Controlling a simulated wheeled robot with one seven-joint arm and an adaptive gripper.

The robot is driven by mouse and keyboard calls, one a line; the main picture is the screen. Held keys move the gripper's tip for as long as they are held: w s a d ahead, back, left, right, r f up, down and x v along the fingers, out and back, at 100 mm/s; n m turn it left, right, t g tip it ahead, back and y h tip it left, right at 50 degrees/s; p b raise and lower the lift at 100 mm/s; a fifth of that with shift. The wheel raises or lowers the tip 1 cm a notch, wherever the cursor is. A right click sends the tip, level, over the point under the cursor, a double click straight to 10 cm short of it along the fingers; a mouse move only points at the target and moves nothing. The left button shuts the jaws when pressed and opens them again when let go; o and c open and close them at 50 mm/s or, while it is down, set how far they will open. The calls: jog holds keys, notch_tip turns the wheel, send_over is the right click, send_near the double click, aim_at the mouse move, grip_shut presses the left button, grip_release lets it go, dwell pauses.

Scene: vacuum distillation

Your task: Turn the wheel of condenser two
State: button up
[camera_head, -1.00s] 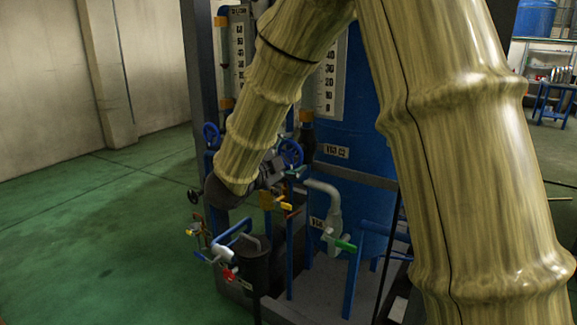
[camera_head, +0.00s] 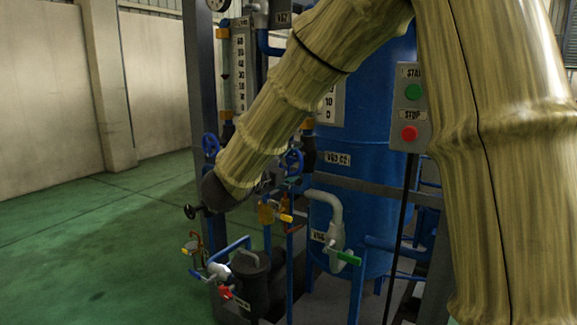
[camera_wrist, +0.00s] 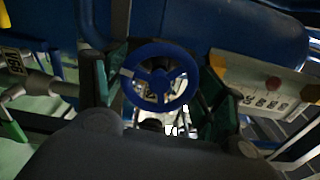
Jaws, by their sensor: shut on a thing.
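A blue handwheel (camera_wrist: 160,76) with spokes faces me in the middle of the wrist view, between the two dark green fingers of my gripper (camera_wrist: 166,88). The fingers are shut on the wheel at its sides. In the head view, a blue wheel (camera_head: 294,160) shows beside my gripper (camera_head: 271,179), left of a label (camera_head: 338,160) that seems to end in C2. My arm hides part of the fingers and fittings there. A second blue wheel (camera_head: 210,145) stands to the left, clear of my gripper.
A blue tank (camera_head: 370,130) stands behind my arm. A start and stop panel (camera_head: 410,108) hangs to its right. Below are a green-handled valve (camera_head: 347,257), a red-handled valve (camera_head: 225,292) and several pipes. The green floor (camera_head: 80,250) at left is open.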

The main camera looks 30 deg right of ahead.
jog(key=shift+f, duration=0.1)
jog(key=o, duration=1)
jog(key=v, duration=1.2)
